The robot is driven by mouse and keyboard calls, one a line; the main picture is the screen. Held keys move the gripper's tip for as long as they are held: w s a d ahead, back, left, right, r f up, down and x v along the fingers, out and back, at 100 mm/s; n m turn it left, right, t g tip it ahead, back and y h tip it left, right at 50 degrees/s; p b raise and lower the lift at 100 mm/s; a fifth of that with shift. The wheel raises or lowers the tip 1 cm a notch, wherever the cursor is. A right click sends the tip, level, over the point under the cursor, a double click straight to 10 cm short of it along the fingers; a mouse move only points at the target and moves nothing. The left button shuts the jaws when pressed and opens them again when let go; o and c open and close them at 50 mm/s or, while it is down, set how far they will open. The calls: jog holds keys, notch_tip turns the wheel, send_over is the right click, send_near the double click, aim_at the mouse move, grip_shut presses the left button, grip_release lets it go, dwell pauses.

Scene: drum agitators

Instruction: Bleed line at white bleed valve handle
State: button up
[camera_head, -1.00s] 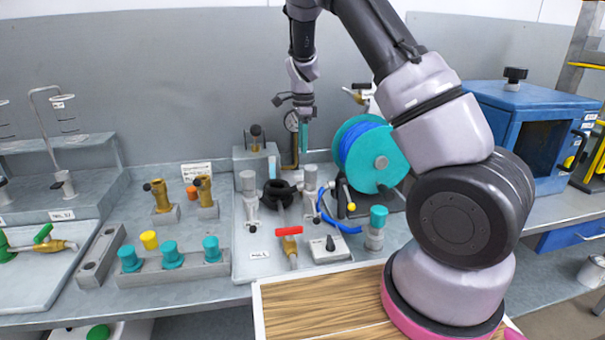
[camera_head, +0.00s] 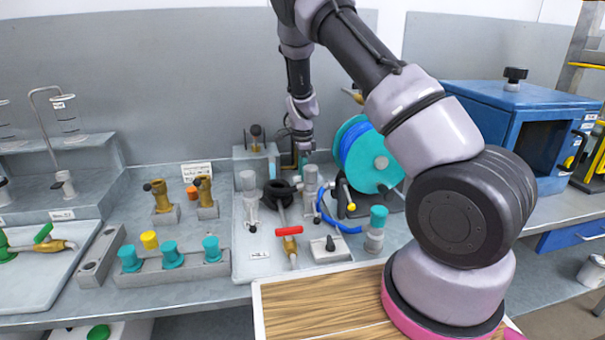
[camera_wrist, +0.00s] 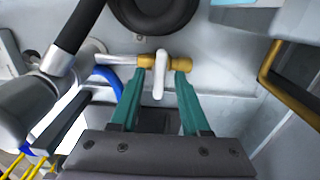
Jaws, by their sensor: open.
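The white bleed valve handle (camera_wrist: 160,75) shows in the wrist view as a short white lever. It crosses a small brass valve body (camera_wrist: 146,61) at the end of a silver pipe (camera_wrist: 120,60). My gripper (camera_wrist: 156,84) has two teal fingers, one on each side of the handle, with a gap to it on both sides. The jaws are open and hold nothing. In the head view my gripper (camera_head: 304,160) points down behind the grey upright fittings, and the white handle cannot be made out there.
A hose reel (camera_head: 372,155) stands just right of my gripper. A red-handled valve (camera_head: 289,232) and a black ring (camera_head: 279,192) lie in front. In the wrist view a grey cylinder (camera_wrist: 25,105) is close at left and a brass-coloured bent bar (camera_wrist: 285,85) at right.

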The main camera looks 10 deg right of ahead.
grip_shut()
jog(key=shift+n, duration=0.3)
jog(key=n, duration=1.3)
jog(key=shift+n, duration=2.1)
